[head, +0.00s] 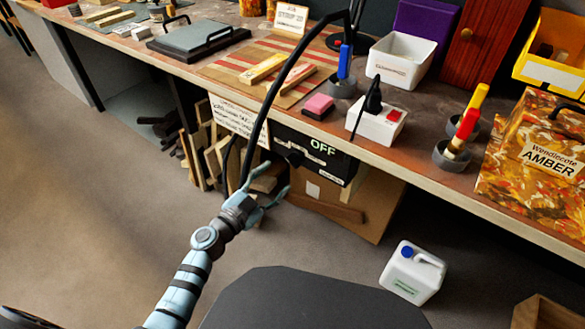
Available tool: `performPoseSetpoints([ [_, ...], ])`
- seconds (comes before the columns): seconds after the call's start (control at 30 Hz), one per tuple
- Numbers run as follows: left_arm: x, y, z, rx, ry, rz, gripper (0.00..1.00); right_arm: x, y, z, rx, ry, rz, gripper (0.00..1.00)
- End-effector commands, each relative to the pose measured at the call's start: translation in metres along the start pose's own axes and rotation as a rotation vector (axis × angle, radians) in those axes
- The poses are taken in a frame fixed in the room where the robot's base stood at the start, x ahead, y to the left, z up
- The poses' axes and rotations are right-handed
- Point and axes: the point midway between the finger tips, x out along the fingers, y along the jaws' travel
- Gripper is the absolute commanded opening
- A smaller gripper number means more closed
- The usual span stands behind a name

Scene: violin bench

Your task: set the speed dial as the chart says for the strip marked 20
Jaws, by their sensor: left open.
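A black control box (325,160) hangs under the bench's front edge. Its display reads OFF in pale letters. A dark dial (294,158) sits on the left part of its face. My left gripper (276,178) is open and empty, just in front of and below the dial, apart from it as far as I can tell. My right gripper is out of view.
A white switch box (376,124) with a red switch, a pink block (318,105) and a white bin (400,60) stand on the bench. Wood offcuts (215,155) lean below, left of the control box. A white jug (412,271) stands on the floor. Floor at left is clear.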

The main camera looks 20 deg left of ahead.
Motion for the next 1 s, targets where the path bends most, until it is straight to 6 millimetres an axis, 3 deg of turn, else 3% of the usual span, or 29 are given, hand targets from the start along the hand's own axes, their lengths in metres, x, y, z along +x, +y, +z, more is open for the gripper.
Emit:
performPoseSetpoints([
  [0.1, 0.033, 0.003, 0.002, 0.000, 0.004, 0.000, 0.57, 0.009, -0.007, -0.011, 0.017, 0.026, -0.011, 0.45],
  [0.2, 0.051, 0.003, 0.002, -0.001, 0.003, 0.002, 0.57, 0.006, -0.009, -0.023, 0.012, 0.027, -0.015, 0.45],
  [0.33, 0.062, 0.003, 0.000, -0.001, 0.003, 0.004, 0.57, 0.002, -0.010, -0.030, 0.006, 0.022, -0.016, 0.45],
  [0.57, 0.064, 0.003, -0.002, -0.001, 0.003, 0.005, 0.57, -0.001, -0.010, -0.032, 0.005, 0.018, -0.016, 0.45],
  [0.67, 0.064, 0.003, -0.002, -0.001, 0.003, 0.005, 0.45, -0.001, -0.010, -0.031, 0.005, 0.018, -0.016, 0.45],
  [0.9, 0.064, 0.004, -0.002, -0.001, 0.004, 0.006, 0.09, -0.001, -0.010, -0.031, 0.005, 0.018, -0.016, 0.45],
  [0.93, 0.067, 0.013, -0.007, -0.003, 0.004, 0.006, 0.10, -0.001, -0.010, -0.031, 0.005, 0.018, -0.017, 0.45],
  [1.0, 0.065, 0.009, -0.004, -0.001, 0.004, 0.009, 0.10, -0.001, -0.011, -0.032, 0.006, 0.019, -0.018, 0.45],
])
